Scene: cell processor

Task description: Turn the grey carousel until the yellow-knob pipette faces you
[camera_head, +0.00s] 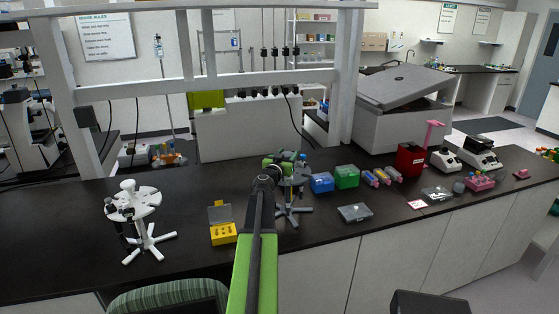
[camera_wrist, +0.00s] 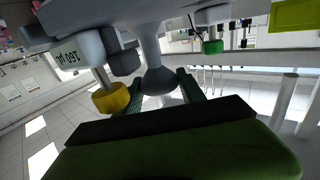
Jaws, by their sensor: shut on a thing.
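The grey carousel (camera_head: 293,213) stands on the dark bench just right of my arm, its upper part largely covered by my gripper (camera_head: 279,163). In the wrist view its grey plate (camera_wrist: 95,14) fills the top, and the flared grey centre knob (camera_wrist: 158,80) sits between the fingers of my gripper (camera_wrist: 161,92), which is shut on it. The yellow-knob pipette (camera_wrist: 111,97) is left of the knob, with a label on its grey body. A green-knob pipette (camera_wrist: 212,46) is on the right. I cannot make out the yellow knob in the head view.
A white carousel (camera_head: 140,201) stands at the left. An open yellow box (camera_head: 223,233) is left of my arm. Blue (camera_head: 321,182) and green (camera_head: 346,176) boxes and a clear-lidded box (camera_head: 355,213) are close by on the right. The front left of the bench is clear.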

